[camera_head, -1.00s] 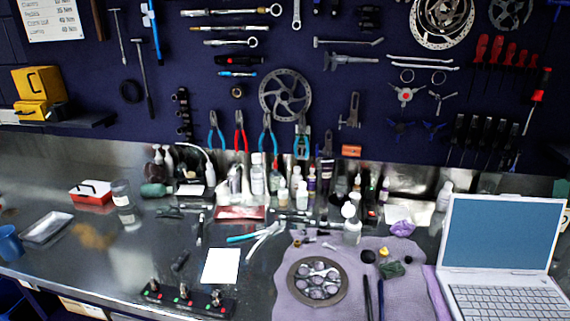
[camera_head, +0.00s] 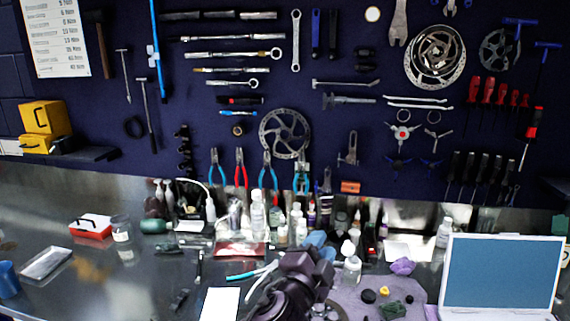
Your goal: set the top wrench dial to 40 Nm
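Several long wrenches hang level on the dark wall board, one above another. A mostly black bar-shaped tool (camera_head: 220,15) is highest. Below it hang a silver and black wrench (camera_head: 230,38) and a silver wrench with a ring end (camera_head: 232,54). I cannot tell which one is the top wrench with the dial, and no dial setting is readable. My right gripper is not in view.
A chart (camera_head: 58,36) hangs at the upper left. Bottles (camera_head: 257,212) line the back of the bench. A laptop (camera_head: 502,275) stands at the right, by a purple mat (camera_head: 350,300). The bench at left is partly clear.

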